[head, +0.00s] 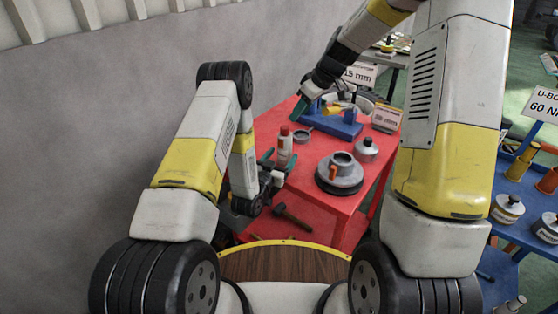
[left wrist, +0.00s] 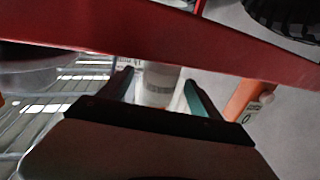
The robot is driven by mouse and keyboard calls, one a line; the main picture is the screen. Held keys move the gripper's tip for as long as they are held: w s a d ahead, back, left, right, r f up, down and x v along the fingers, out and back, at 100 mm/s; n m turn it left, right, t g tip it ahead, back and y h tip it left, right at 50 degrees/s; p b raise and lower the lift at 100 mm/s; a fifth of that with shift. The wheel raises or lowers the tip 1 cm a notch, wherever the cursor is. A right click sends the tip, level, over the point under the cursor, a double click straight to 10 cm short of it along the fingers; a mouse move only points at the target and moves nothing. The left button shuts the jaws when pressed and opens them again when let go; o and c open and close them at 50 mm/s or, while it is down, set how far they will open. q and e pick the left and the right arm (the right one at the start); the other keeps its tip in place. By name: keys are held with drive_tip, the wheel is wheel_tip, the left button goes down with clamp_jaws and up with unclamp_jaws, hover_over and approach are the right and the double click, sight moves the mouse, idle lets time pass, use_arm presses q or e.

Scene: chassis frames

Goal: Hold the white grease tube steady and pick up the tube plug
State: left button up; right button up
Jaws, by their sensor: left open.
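The white grease tube (head: 285,152) stands upright near the left edge of the red table, with a red top (head: 284,131) that may be the plug. My left gripper (head: 277,164) is open, its teal fingers on either side of the lower part of the tube. In the left wrist view the pale tube (left wrist: 159,85) shows between the two fingers (left wrist: 158,92), with gaps beside it. My right gripper (head: 299,108) is over the far left part of the table, apart from the tube. Its fingers are too small to tell their opening.
On the red table (head: 315,199) are a blue stand (head: 345,128), a dark round base with a grey ring (head: 340,180), a silver lidded pot (head: 366,150) and a small dark ring (head: 303,136). A blue shelf (head: 522,195) stands at right.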

sight(287, 148)
use_arm(q)
drive_tip(key=shift+x, duration=2.55)
clamp_jaws()
use_arm(e)
drive_tip(key=shift+o, duration=0.4)
